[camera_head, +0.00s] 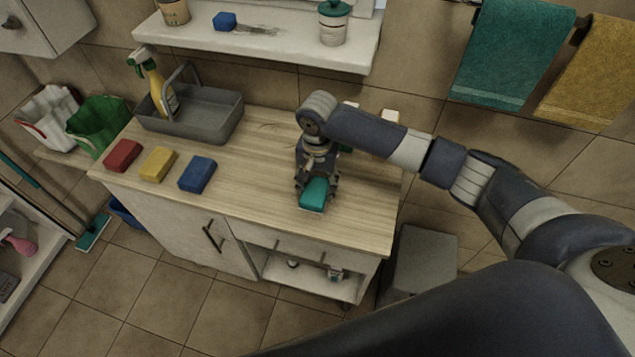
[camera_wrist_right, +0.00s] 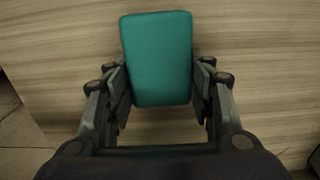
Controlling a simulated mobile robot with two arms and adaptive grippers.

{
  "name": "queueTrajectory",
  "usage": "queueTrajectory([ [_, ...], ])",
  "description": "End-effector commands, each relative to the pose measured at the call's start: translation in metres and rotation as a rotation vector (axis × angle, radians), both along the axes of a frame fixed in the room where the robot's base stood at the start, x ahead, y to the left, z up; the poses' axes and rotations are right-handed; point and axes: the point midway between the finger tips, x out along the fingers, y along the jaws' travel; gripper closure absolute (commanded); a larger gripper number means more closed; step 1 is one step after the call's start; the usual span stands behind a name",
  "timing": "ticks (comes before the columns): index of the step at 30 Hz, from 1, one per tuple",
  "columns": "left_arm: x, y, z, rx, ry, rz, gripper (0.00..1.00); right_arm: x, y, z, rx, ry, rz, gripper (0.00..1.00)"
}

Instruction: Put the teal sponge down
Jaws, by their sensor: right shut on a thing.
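The teal sponge (camera_head: 313,194) is at the right part of the wooden counter top (camera_head: 255,205), near its front edge. My right gripper (camera_head: 317,187) points down over it and is shut on it. In the right wrist view the teal sponge (camera_wrist_right: 157,58) sits between the two fingers of the right gripper (camera_wrist_right: 160,95), with wood grain around it. The sponge is on or just above the wood; I cannot tell which. My left gripper is not in view.
Red (camera_head: 123,155), yellow (camera_head: 159,163) and blue (camera_head: 197,174) sponges lie in a row on the left of the counter. A grey caddy (camera_head: 205,118) with a spray bottle (camera_head: 151,80) stands behind them. The counter between the blue sponge and my gripper is clear.

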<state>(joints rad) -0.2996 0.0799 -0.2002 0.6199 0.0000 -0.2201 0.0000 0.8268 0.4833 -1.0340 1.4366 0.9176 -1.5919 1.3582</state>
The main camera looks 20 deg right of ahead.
Motion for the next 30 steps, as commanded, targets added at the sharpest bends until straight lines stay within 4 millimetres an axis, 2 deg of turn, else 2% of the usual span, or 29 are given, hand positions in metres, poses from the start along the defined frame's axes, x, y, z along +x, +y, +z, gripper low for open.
queueTrajectory([
  [3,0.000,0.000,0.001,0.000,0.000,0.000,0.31,0.000,0.000,-0.003,0.000,0.001,0.000,0.63],
  [4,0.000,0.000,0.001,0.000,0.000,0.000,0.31,0.000,0.000,-0.002,0.000,0.000,0.000,0.44],
  [6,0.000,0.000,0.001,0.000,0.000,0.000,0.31,0.000,0.000,-0.002,0.000,0.000,0.000,0.31],
  [16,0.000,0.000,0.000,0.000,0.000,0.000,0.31,0.000,0.000,-0.002,0.000,0.000,0.000,0.31],
  [20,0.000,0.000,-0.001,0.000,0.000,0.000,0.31,0.000,0.000,0.007,0.001,-0.001,0.000,0.31],
  [23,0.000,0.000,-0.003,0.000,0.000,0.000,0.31,0.001,0.000,0.022,0.002,-0.003,0.001,0.31],
  [30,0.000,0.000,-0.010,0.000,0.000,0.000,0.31,0.001,0.000,0.075,0.002,-0.004,0.001,0.31],
])
